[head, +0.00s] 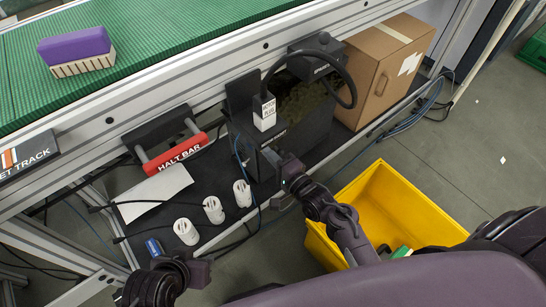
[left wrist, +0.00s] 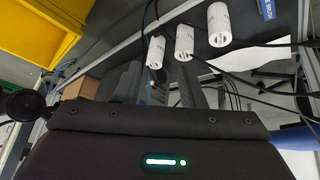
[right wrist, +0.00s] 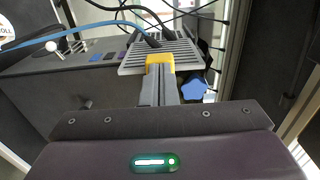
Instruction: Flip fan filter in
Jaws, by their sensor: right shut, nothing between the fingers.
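In the right wrist view a grey slatted fan filter (right wrist: 188,55) sticks out at an angle at a dark box, with a yellow tab (right wrist: 159,59) on its near edge. My right gripper (right wrist: 158,88) is shut and empty, its fingertips right at the yellow tab; I cannot tell whether they touch. In the head view my right gripper (head: 286,163) is at the front of the dark box (head: 300,120), where the filter is mostly hidden. My left gripper (head: 186,272) is low in the head view; its fingers (left wrist: 160,82) stand apart and empty in the left wrist view.
Several white cylinders (head: 213,209) stand on the dark shelf, with cables around them. A yellow bin (head: 385,200) is on the floor at right. A cardboard box (head: 383,70) stands behind the dark box. The red halt bar (head: 175,152) and conveyor (head: 150,75) are above left.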

